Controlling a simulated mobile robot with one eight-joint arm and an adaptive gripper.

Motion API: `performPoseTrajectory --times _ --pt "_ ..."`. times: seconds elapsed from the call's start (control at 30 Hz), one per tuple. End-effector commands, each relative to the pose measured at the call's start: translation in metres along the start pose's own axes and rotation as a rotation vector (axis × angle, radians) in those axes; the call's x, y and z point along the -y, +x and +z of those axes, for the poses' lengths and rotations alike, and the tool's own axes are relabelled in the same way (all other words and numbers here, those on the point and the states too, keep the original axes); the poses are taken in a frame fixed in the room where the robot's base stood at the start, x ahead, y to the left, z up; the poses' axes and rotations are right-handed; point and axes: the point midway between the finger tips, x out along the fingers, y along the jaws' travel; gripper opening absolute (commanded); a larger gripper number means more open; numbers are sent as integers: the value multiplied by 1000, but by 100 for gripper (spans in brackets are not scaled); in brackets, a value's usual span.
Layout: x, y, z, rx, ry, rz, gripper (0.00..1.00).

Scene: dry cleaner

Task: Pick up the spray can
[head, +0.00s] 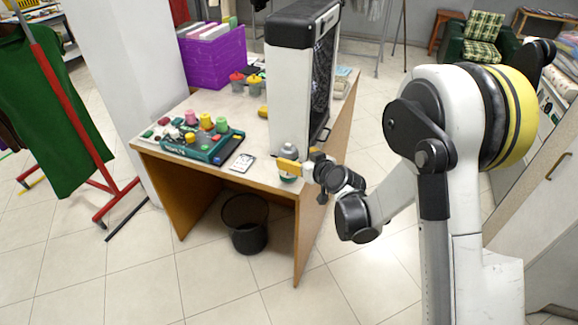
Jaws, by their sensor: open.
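A can-like object with a silver-grey top (288,149) and a green and white lower part stands upright at the table's front right corner; it looks to be the spray can, though its label cannot be read. My gripper (300,163) is open at that corner, reaching in from the right. One yellow finger crosses in front of the can and hides its middle. The other finger is mostly hidden, and I cannot tell whether either touches the can.
A tall white and black case (289,85) stands just behind the can. A teal tray (188,151) with thread spools, a white card (242,162) and a purple crate (214,60) are on the wooden table (262,181). A black bin (247,236) stands below. Floor in front is clear.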

Motion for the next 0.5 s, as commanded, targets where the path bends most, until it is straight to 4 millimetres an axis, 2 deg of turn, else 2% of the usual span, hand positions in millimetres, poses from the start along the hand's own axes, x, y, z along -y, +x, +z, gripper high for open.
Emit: performPoseTrajectory --times 0.3,0.5 --pt "6 46 0 0 -1 0 84" --pt "6 52 -3 0 0 0 84"
